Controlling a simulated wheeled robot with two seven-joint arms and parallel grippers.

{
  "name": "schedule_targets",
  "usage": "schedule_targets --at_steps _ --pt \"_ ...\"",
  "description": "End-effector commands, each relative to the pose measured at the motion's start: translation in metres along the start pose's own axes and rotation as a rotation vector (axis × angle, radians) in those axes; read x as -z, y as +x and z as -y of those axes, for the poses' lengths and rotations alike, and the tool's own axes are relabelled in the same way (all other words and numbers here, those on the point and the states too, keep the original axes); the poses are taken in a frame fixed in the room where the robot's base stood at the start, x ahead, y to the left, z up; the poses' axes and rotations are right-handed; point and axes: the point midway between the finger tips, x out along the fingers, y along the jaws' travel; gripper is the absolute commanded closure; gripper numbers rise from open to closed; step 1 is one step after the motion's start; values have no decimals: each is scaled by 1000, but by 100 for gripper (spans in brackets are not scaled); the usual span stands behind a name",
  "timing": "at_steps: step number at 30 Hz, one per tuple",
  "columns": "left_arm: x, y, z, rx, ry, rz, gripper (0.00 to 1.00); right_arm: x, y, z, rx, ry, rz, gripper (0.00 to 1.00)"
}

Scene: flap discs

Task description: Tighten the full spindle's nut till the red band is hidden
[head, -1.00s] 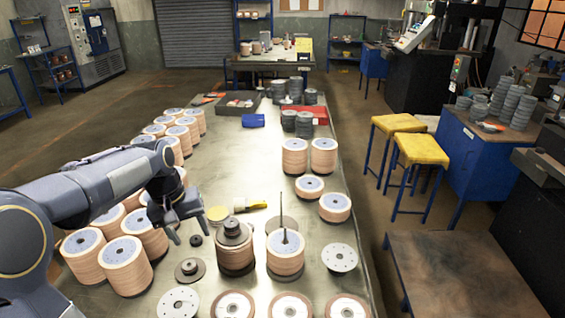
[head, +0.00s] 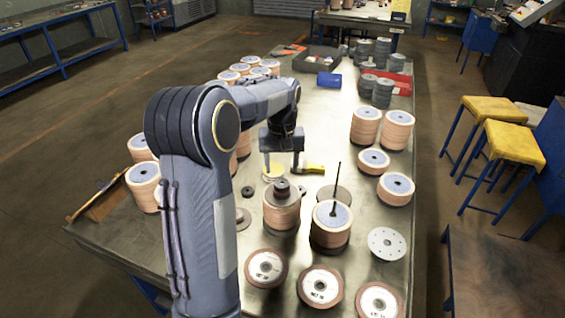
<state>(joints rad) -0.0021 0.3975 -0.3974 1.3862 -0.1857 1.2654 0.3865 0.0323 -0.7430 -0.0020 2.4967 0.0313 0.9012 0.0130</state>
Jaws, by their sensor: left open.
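The full spindle is a stack of tan discs (head: 282,214) with a grey plate and a dark stepped nut (head: 282,187) on top, standing upright near the table's middle. I cannot make out a red band at this size. My left gripper (head: 281,168) points down with its fingers apart and empty. In the picture it is just above and beyond the nut, not touching it. A second spindle to the right has a bare thin rod (head: 338,182) rising from its tan disc stack (head: 330,235). My right gripper is out of view.
A yellow-handled tool (head: 313,169) and a yellow disc (head: 273,173) lie behind the nut. A loose perforated plate (head: 387,243) lies at right. Labelled discs (head: 320,287) line the near edge. Tan stacks (head: 366,127) stand at the back right. My left arm hides much of the left side.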

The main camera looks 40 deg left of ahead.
Motion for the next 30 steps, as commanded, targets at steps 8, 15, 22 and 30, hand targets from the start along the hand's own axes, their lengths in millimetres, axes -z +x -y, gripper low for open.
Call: schedule_targets --at_steps 8,15,22,30 --pt "0 26 0 0 0 1 45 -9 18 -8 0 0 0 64" --pt "0 45 0 1 0 2 45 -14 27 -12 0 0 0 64" --pt "0 57 0 0 1 1 45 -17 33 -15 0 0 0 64" --pt "0 58 0 0 1 1 45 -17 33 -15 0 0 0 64"
